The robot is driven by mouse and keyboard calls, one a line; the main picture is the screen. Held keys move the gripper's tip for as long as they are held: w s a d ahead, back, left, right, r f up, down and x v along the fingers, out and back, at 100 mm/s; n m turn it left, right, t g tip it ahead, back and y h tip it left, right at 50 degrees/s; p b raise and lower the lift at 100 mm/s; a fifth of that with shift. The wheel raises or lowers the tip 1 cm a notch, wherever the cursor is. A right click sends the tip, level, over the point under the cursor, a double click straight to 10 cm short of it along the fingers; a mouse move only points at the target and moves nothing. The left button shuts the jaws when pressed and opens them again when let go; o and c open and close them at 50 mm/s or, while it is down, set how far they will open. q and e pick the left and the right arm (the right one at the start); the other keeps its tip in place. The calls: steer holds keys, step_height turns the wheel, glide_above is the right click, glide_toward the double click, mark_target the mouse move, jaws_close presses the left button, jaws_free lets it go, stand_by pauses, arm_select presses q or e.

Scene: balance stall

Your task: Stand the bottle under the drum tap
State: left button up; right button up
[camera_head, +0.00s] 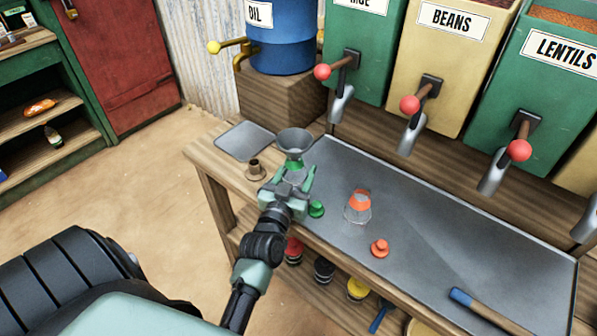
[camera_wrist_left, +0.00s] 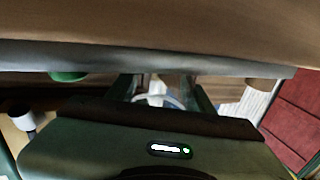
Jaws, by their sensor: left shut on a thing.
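My left gripper (camera_head: 288,185) is shut on a clear bottle with a green band (camera_head: 295,162), above the left end of the bench. A grey funnel (camera_head: 294,140) sits at the bottle's top. The gripper hides most of the bottle, so I cannot tell whether its base touches the bench. In the left wrist view, clear glass (camera_wrist_left: 157,88) shows between the fingers. The blue oil drum (camera_head: 283,35) stands on a wooden block behind, with a brass tap (camera_head: 240,52) on its left side. A grey square plate (camera_head: 244,141) lies below the tap. My right gripper is not in view.
A brown cup-like piece (camera_head: 255,170) stands left of my gripper. A green stopper (camera_head: 316,209), an orange-banded glass vessel (camera_head: 358,208) and an orange stopper (camera_head: 380,247) are to the right. Bins with red-knobbed spouts (camera_head: 410,125) line the back. A blue-ended tool (camera_head: 480,307) lies at right.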

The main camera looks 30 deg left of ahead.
arm_select(q)
steer(key=shift+s+f, duration=0.1)
steer(key=o, duration=1.4)
steer(key=shift+f, duration=0.15)
steer(key=shift+o, duration=0.2)
